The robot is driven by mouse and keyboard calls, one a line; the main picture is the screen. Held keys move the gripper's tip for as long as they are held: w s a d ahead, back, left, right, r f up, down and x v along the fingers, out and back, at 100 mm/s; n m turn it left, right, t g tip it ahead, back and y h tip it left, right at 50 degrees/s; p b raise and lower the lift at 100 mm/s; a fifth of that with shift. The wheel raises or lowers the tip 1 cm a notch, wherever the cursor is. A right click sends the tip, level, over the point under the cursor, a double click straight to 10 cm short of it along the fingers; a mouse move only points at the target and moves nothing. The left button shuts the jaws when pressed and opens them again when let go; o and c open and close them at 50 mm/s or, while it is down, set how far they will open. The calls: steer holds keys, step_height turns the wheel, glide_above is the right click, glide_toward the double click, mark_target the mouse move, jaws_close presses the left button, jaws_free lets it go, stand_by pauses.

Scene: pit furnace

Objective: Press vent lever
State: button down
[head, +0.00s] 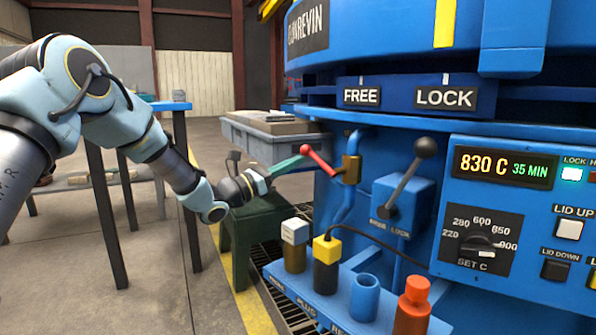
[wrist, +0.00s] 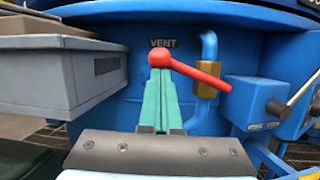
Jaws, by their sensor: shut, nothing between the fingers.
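The red vent lever (head: 318,159) is on a brass valve body (head: 350,169) on a blue pipe at the furnace's side. In the wrist view the lever (wrist: 195,73) slants from a round knob at upper left down to the right, under the word VENT. My gripper (head: 302,161) is shut and empty, its green fingers pointing at the lever's knob end. In the wrist view the fingertips (wrist: 160,74) overlap the knob's lower edge; they look very close to it, but I cannot tell whether they touch.
A black-knobbed lever (head: 408,182) on a blue box stands right of the valve. A blue shelf (head: 330,305) below holds several coloured plugs. A grey bin (head: 262,145) stands behind my gripper, and a dark green stand (head: 252,235) is under it. The control panel (head: 520,210) is at right.

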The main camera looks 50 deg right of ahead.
steer(key=s+a+r+m+g+y+b, duration=0.1)
steer(key=s+r+m+g+y+b, duration=0.2)
steer(key=m, duration=1.4)
steer(key=shift+s+a+r+g+y, duration=0.4)
steer(key=shift+s+r+y, duration=0.2)
steer(key=shift+s+r, duration=1.8)
steer(key=shift+w+r, duration=0.3)
steer(key=w+p+v, duration=0.1)
steer(key=v, duration=0.5)
steer(key=w+d+f+p+v, duration=0.1)
steer(key=p+v, duration=0.1)
steer(key=v, duration=0.5)
steer(key=shift+w+d+f, duration=0.2)
steer(key=shift+d, duration=0.1)
